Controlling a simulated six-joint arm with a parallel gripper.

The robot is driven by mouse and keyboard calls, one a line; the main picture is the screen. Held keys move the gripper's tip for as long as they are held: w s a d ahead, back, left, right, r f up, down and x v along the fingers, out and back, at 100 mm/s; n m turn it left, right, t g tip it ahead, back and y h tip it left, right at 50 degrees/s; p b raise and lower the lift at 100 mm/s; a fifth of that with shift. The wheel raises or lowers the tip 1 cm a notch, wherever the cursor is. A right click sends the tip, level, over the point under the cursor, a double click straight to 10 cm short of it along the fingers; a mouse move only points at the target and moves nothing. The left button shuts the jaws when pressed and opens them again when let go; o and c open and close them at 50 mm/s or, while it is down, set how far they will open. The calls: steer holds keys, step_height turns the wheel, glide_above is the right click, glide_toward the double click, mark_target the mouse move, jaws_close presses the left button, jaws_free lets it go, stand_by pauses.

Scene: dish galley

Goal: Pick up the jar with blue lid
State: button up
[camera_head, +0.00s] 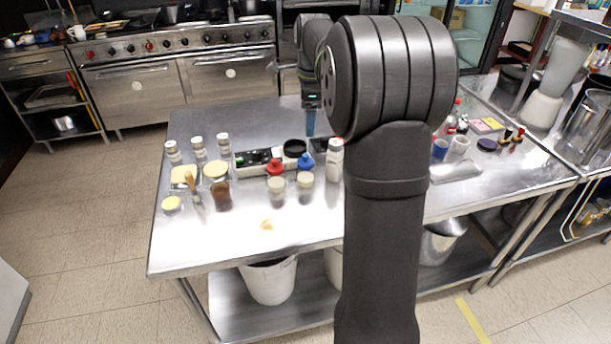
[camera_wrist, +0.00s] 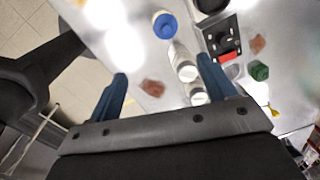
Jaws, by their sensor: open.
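A small jar with a blue lid (camera_head: 305,162) stands on the steel table in the head view, behind a pale-topped jar (camera_head: 304,181) that partly hides its body. A round blue top with a pale rim (camera_wrist: 165,25) shows in the wrist view, beyond my fingertips; I cannot tell for sure whether it is the same jar. My gripper (camera_head: 310,126) hangs above the far part of the table, behind the blue-lidded jar. In the wrist view my gripper (camera_wrist: 162,70) has its two blue fingers spread wide, with nothing held between them.
A red-topped jar (camera_head: 274,166) and a white bottle (camera_head: 335,160) flank the blue-lidded jar closely. A dark panel box (camera_head: 257,157) lies behind to the left. Several shakers and jars crowd the left side. The table's front (camera_head: 215,248) is mostly clear. My arm hides the middle right.

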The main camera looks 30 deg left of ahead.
mark_target(307, 159)
steer(key=f+m, duration=0.2)
steer(key=f, duration=0.2)
steer(key=a+f+m, duration=0.1)
steer(key=f+m, duration=0.1)
steer(key=f, duration=0.2)
steer(key=w+f+m, duration=0.1)
steer(key=f+m, duration=0.1)
steer(key=f, duration=0.3)
steer(key=shift+w+a+f+g+h, duration=0.1)
steer(key=shift+a+g+h, duration=0.1)
steer(key=shift+g+h, duration=0.2)
steer(key=shift+w+a+f, duration=0.1)
steer(key=shift+w+f, duration=0.05)
steer(key=shift+f, duration=1.2)
steer(key=shift+w+a+f, duration=0.1)
steer(key=shift+w+f, duration=0.05)
steer(key=shift+f, duration=1.2)
steer(key=shift+c, duration=0.4)
steer(key=c, duration=1.2)
steer(key=shift+r, duration=0.1)
